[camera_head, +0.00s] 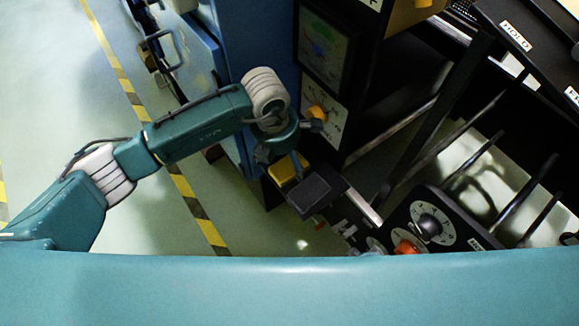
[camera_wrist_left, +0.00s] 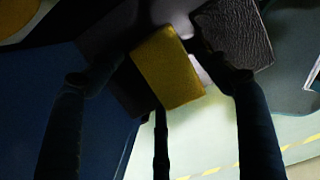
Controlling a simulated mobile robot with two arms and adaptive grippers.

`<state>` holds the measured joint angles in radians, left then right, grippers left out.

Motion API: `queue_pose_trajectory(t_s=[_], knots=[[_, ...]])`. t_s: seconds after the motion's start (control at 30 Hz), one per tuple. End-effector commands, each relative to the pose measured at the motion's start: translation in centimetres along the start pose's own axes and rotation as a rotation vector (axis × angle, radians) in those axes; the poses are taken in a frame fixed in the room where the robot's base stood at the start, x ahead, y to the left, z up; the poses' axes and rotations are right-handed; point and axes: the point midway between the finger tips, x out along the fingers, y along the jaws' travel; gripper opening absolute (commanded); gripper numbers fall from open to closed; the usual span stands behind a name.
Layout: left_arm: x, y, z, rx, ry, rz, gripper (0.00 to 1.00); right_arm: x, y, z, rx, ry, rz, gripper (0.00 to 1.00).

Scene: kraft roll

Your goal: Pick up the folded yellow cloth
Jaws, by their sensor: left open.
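The folded yellow cloth (camera_head: 287,169) lies at the edge of a dark surface beside the blue cabinet, below my left gripper (camera_head: 281,156) in the head view. In the left wrist view the cloth (camera_wrist_left: 168,66) is a yellow rectangle between and beyond the fingers of my open left gripper (camera_wrist_left: 155,88). I cannot tell whether a finger touches it. In the head view the gripper partly hides the cloth. My right gripper is not in view.
A dark textured pad (camera_head: 308,194) lies right next to the cloth; a similar pad shows in the left wrist view (camera_wrist_left: 240,32). The blue cabinet (camera_head: 228,100) stands close to my left arm. A dial panel (camera_head: 428,226) and upright black bars are to the right.

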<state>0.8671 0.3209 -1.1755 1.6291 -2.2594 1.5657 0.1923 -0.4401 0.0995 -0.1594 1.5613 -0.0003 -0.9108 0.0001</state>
Motion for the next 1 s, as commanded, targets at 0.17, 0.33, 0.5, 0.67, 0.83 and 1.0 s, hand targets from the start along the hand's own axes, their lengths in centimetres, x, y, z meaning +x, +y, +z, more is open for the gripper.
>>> queue_pose_trajectory(t_s=[0.17,0.33,0.5,0.67,0.83,1.0], knots=[[0.6,0.0,0.0,0.002,-0.001,0.000,0.76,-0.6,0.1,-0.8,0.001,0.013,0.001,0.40],[0.6,0.0,0.0,0.001,-0.001,0.000,0.62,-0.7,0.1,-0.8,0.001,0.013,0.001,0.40],[0.6,0.0,0.0,0.001,-0.001,0.000,0.41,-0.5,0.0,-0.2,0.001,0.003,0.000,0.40],[0.6,0.0,0.0,0.001,-0.001,0.000,0.41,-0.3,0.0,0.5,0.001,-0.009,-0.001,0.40],[0.3,-0.1,0.0,0.001,-0.002,0.001,0.41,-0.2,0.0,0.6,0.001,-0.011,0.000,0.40],[-1.2,-0.2,0.1,0.003,-0.004,0.001,0.41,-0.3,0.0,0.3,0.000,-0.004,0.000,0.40]])
